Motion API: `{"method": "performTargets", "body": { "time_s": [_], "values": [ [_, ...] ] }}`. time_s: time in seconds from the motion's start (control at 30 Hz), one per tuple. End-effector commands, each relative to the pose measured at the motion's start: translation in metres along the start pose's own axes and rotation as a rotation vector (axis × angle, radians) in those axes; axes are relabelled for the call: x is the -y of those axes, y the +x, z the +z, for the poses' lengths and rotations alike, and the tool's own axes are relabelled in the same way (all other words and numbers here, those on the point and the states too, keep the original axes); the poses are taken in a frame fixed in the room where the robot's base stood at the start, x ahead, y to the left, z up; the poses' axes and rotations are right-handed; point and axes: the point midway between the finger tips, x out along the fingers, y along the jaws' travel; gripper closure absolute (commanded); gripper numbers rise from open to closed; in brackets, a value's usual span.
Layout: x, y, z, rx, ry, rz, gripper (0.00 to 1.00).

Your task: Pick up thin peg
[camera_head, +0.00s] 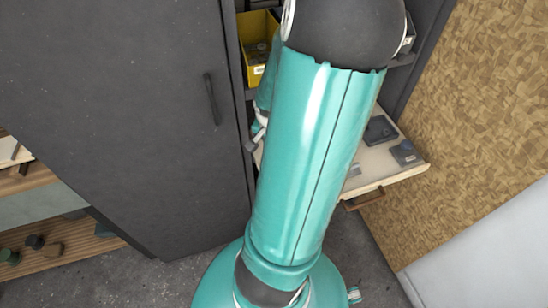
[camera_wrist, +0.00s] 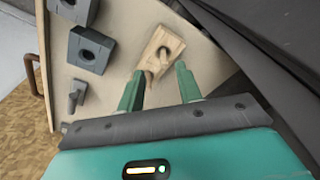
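In the wrist view, a pale wooden block (camera_wrist: 172,41) with a dark round hole lies in an open drawer (camera_wrist: 112,22). A slim pale wooden piece (camera_wrist: 149,76), which looks like a thin peg, reaches from near the hole down between my fingers; whether it sits in the hole I cannot tell. A small grey peg-like piece (camera_wrist: 77,96) lies farther left. My gripper (camera_wrist: 157,76) is open, its two green fingers spread on either side of the slim piece, with no clear contact. In the head view my arm hides the gripper.
Two grey blocks with holes, one (camera_wrist: 90,49) lower and one (camera_wrist: 74,10) higher, lie left in the drawer. In the head view the drawer (camera_head: 405,177) sticks out of a dark cabinet (camera_head: 130,110), with a yellow bin (camera_head: 257,38) above. A chipboard wall (camera_head: 480,110) stands right.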

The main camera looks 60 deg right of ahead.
Motion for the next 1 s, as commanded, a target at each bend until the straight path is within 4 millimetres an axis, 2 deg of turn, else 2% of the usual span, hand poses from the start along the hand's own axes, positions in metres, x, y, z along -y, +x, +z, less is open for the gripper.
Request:
{"method": "performTargets", "body": {
  "time_s": [0.4,0.67,0.7,0.87,1.0],
  "values": [
    [0.007,0.046,-0.002,0.003,-0.002,0.000,0.65],
    [0.006,0.049,-0.003,0.000,0.000,0.001,0.65],
    [0.006,0.049,-0.003,0.000,0.000,0.001,0.67],
    [0.006,0.048,-0.003,0.000,0.000,0.000,0.98],
    [0.006,0.048,-0.003,0.000,0.000,0.000,1.00]
  ]
}}
